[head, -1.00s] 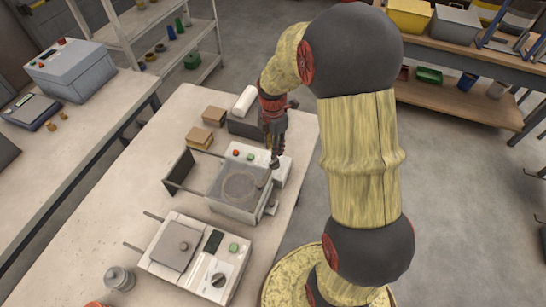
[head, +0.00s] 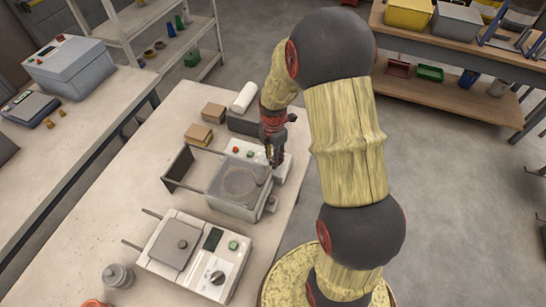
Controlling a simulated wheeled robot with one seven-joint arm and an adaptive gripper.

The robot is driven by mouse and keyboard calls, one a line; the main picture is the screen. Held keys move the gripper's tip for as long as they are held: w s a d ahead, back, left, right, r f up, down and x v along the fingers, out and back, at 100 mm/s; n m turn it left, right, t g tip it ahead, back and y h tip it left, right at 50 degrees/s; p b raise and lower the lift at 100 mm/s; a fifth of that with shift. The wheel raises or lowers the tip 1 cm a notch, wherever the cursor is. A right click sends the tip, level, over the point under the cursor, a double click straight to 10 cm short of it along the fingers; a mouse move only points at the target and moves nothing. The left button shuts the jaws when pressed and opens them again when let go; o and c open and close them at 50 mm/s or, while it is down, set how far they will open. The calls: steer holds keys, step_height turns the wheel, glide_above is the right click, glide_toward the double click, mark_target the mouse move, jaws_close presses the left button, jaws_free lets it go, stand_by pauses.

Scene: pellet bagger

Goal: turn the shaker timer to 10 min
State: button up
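The shaker (head: 238,198) stands on the pale bench, a low unit with a round plate under a clear cover. Behind the plate is its white control panel (head: 243,150) with a red and a green button. My gripper (head: 273,160) points down at the right end of this panel. It hides that part, so I cannot see a timer knob there or tell whether the fingers touch anything. The gap between the fingers is too small to make out. A second white unit (head: 178,272) in front has a black dial knob (head: 217,277); its markings are unreadable.
Small brown boxes (head: 198,135) and a white roll (head: 244,97) lie behind the shaker. A metal weight (head: 117,276) stands at the front left. Another bench (head: 45,150) runs along the left.

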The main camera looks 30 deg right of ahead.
steer(key=shift+c, duration=1)
jaws_close()
steer(key=shift+m, duration=0.4)
steer(key=m, duration=0.2)
steer(key=m+p, duration=0.1)
steer(key=m, duration=0.1)
steer(key=shift+w+r+m, duration=0.1)
steer(key=shift+w+m, duration=0.1)
steer(key=shift+m, duration=0.1)
steer(key=m+p, duration=0.1)
steer(key=m, duration=0.5)
steer(key=shift+w+d, duration=0.15)
steer(key=m+p, duration=0.1)
steer(key=m, duration=0.5)
steer(key=shift+w+d+m, duration=0.1)
steer(key=shift+d+m, duration=0.05)
steer(key=shift+m, duration=0.25)
steer(key=m, duration=0.5)
steer(key=shift+d+m+p, duration=0.2)
steer(key=shift+m+p, duration=0.15)
steer(key=shift+m, duration=0.05)
